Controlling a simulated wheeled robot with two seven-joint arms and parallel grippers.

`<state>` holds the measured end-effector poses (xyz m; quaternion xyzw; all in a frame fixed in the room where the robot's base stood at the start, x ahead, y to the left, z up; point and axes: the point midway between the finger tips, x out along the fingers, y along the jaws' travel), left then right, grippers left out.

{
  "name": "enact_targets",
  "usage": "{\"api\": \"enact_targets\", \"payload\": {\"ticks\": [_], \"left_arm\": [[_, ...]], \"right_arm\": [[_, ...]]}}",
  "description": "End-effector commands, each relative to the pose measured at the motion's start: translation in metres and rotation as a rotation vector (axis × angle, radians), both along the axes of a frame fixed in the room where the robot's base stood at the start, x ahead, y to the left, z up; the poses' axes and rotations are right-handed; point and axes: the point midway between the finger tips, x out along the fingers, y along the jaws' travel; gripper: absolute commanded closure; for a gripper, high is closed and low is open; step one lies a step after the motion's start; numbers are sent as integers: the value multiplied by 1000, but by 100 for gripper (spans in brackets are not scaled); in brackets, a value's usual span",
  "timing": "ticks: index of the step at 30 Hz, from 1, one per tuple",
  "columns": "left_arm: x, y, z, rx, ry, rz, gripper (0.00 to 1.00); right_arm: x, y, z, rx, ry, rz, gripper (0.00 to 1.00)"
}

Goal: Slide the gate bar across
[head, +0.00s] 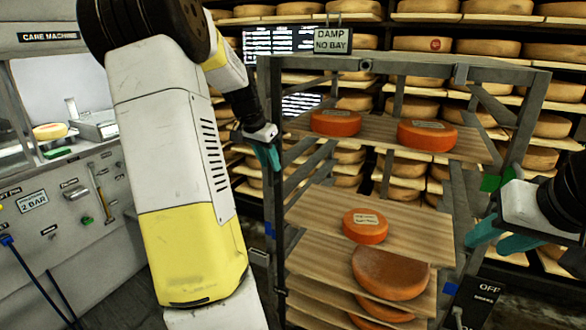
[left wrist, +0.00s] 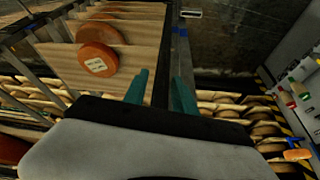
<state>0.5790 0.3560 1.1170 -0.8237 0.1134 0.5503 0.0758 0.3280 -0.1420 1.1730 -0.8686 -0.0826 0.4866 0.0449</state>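A grey metal rack (head: 410,66) stands in front of me with wooden shelves carrying orange cheese wheels. I cannot clearly pick out which of its bars is the gate bar. My left gripper (head: 266,154) is beside the rack's left front post (head: 270,105). In the left wrist view its teal fingers (left wrist: 161,92) are apart, with a dark upright (left wrist: 160,60) showing between them; contact cannot be told. My right gripper (head: 500,238) is at the rack's right side, near a green mark (head: 490,183). Its teal fingers look apart, with nothing seen between them.
An orange cheese wheel (head: 365,226) sits on the middle shelf (head: 310,207). A "DAMP NO BAY" sign (head: 333,40) tops the rack. A black "OFF" plate (head: 484,295) is at lower right. A care machine (head: 60,190) stands left. Shelves of cheeses fill the back.

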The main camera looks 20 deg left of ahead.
Motion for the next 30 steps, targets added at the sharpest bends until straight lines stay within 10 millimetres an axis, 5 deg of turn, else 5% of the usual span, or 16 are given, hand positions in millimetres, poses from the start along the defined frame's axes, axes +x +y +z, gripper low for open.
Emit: {"api": "enact_targets", "payload": {"ticks": [6,16,21,30], "left_arm": [[9,-3,-24,-2,1,-1,67],[11,-4,-28,0,0,-1,67],[11,-4,-28,0,0,0,99],[11,-3,-28,0,0,0,100]], "right_arm": [[0,0,0,0,0,0,64],[0,0,0,0,0,0,64],[0,0,0,0,0,0,64],[0,0,0,0,0,0,64]]}}
